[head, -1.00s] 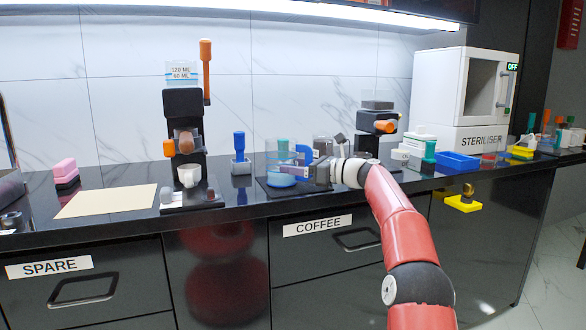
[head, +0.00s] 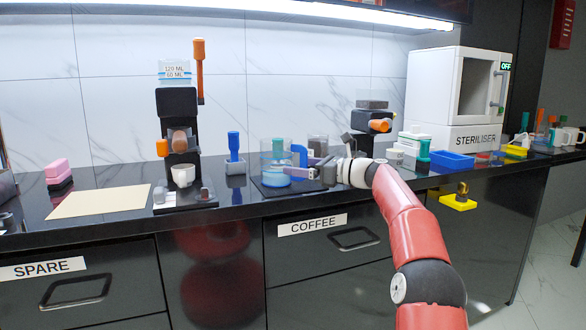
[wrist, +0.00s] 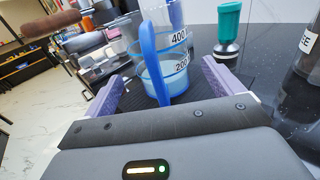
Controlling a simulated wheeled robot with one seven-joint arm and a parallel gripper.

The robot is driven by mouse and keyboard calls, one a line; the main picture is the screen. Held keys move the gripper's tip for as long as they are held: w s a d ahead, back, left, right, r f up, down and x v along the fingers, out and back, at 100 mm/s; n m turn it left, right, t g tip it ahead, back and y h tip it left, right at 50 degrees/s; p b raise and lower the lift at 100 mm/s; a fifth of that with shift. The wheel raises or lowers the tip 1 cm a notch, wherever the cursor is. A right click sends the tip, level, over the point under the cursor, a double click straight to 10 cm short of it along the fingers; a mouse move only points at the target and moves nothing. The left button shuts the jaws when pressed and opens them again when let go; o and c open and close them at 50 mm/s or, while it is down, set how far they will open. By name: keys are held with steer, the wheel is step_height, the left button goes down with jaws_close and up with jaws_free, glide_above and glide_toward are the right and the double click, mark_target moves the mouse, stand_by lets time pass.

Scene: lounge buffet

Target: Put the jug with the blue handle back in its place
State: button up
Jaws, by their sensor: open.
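The clear jug (head: 264,160) with the blue handle (head: 299,154) stands upright on a dark mat (head: 312,186) on the counter. It holds some blue liquid low down, and its handle faces right, towards my gripper (head: 312,168). In the wrist view the jug (wrist: 178,42), with its 200 and 400 marks, is just ahead, and the handle (wrist: 150,50) rises between the two purple fingers of my gripper (wrist: 164,82). The fingers are apart, with a gap on each side of the handle. I cannot tell whether anything touches.
A teal-handled tamper (wrist: 229,28) stands close by the jug. A dark-filled clear container (head: 318,145) is behind my gripper. A blue-handled tool in a holder (head: 235,155) and a coffee machine (head: 181,130) with a white cup (head: 183,176) stand left. A beige mat (head: 98,201) lies bare.

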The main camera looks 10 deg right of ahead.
steer(key=v, duration=0.9)
steer(key=shift+b, duration=0.3)
